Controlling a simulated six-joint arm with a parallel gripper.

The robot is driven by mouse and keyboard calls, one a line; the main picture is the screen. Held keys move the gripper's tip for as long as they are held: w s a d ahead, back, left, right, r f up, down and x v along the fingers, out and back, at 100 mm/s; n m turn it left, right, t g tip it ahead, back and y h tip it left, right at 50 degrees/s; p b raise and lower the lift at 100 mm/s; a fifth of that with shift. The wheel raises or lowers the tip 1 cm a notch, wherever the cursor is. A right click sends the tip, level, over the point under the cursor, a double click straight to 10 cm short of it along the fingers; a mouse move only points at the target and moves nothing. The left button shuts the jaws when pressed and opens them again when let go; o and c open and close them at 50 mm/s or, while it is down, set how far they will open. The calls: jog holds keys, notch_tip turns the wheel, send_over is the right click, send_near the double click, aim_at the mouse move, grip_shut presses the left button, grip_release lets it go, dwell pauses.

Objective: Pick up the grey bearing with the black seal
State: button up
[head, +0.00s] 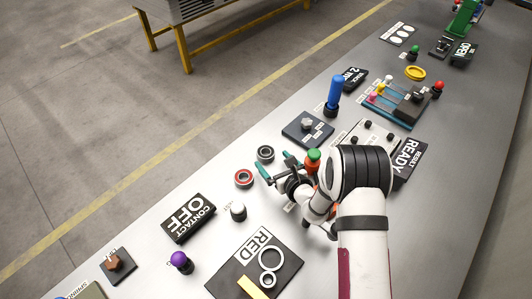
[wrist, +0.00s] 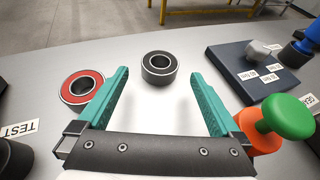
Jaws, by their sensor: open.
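The grey bearing with the black seal (wrist: 159,68) lies flat on the grey table in the wrist view, ahead of and between my gripper's fingertips. It also shows in the head view (head: 265,153), just beyond the fingers. My gripper (wrist: 160,95) is open and empty, with teal fingers; in the head view (head: 275,167) it is low over the table. A second bearing with a red seal (wrist: 82,88) lies just left of the left finger, and also shows in the head view (head: 244,179). The black-seal bearing is apart from both fingers.
A green-topped orange button (wrist: 280,120) stands close to the right finger. A dark plate with a grey knob (wrist: 258,55) lies to the right, with a blue-handled post (head: 334,93) behind it. The CONTACT OFF block (head: 188,218) is at the left. Bare table lies between the fingers.

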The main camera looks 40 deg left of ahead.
aim_at(268, 155)
jog(key=x, duration=0.5)
grip_shut()
dwell(0.3)
